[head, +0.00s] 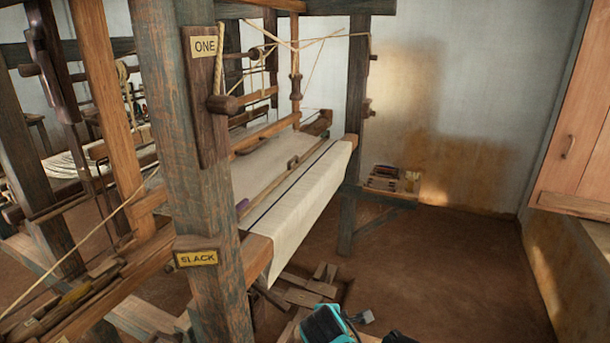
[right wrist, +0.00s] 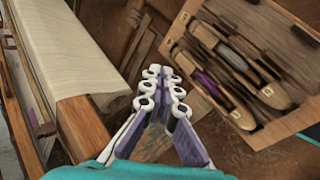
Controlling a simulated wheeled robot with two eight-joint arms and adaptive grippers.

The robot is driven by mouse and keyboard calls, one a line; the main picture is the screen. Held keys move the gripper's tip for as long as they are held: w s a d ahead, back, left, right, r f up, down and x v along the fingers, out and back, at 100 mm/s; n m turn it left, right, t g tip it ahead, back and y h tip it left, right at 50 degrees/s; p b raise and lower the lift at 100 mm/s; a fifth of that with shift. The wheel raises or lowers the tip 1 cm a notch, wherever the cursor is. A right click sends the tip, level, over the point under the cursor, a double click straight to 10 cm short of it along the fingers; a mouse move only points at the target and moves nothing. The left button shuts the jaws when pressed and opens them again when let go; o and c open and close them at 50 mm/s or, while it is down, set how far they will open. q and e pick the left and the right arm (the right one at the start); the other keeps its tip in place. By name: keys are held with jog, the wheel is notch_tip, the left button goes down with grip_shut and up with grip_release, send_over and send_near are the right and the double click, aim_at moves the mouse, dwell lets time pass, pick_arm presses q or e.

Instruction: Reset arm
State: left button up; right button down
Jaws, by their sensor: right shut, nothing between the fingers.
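My right gripper (right wrist: 161,76) shows in the right wrist view, its white linked fingers together with nothing between them. It hangs over the floor beside the loom, apart from the cloth roll on the left and a wooden tray on the right. In the head view, a teal part of my own arm shows at the bottom edge, but no gripper fingers can be made out there. My left gripper is in neither view.
The loom post (head: 190,170) carries a ONE plate (head: 204,46) and a SLACK plate (head: 196,258). White cloth (head: 300,200) with a dark stripe hangs over the front beam. The wooden tray (right wrist: 180,42) holds several shuttles. A cabinet (head: 575,130) is right; floor (head: 450,270) between is clear.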

jog(key=s+d+m, duration=0.6)
jog(key=s+m, duration=0.2)
jog(key=s+d+m+y, duration=0.1)
jog(key=s+d+m, duration=0.4)
jog(key=s+m, duration=0.4)
jog(key=shift+d+r+g, duration=0.2)
jog(key=shift+d+g, duration=0.1)
jog(key=shift+d, duration=0.1)
